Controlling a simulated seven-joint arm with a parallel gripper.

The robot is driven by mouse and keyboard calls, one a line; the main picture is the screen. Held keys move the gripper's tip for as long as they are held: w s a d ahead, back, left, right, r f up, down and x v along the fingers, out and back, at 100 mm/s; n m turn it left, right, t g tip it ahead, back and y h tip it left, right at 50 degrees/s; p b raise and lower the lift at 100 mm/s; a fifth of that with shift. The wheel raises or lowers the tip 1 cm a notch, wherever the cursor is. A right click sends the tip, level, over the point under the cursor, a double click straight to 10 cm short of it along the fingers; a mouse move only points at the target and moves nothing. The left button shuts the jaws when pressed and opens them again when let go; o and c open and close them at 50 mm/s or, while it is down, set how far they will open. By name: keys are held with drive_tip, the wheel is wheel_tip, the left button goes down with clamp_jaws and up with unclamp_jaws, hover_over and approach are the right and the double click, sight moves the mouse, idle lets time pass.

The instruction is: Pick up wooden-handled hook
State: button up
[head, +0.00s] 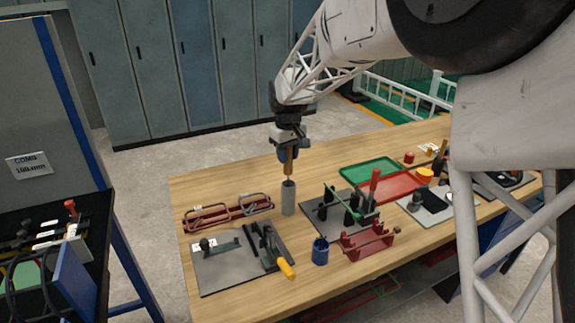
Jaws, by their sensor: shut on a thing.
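My gripper (288,152) points down above the table's left half and is shut on the wooden-handled hook (289,163). The hook's brown wooden handle hangs upright below the jaws. Directly under it stands a grey cylindrical holder (288,199). The handle's lower end is right at the holder's top rim. The metal hook part is not visible, and I cannot tell whether it is inside the holder.
On the wooden table (225,178), a red rack (228,213) stands left of the holder. A grey board with a yellow-handled tool (286,268), a blue cup (320,251) and a red stand (368,241) are nearer. A green tray (372,169) lies to the right.

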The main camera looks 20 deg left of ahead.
wheel_tip(320, 180, up, 13)
drive_tip(key=shift+f, duration=0.15)
idle(1.0)
drive_tip(key=s+d+f+g, duration=0.3)
drive_tip(key=s+d, duration=0.8)
drive_tip(key=d, duration=0.3)
drive_tip(key=shift+d+f+h, duration=0.15)
drive_tip(key=shift+h, duration=0.25)
drive_tip(key=shift+f, duration=0.15)
wheel_tip(320, 180, down, 6)
drive_tip(key=shift+f, duration=0.25)
idle(0.4)
drive_tip(key=shift+r, duration=0.15)
idle(0.7)
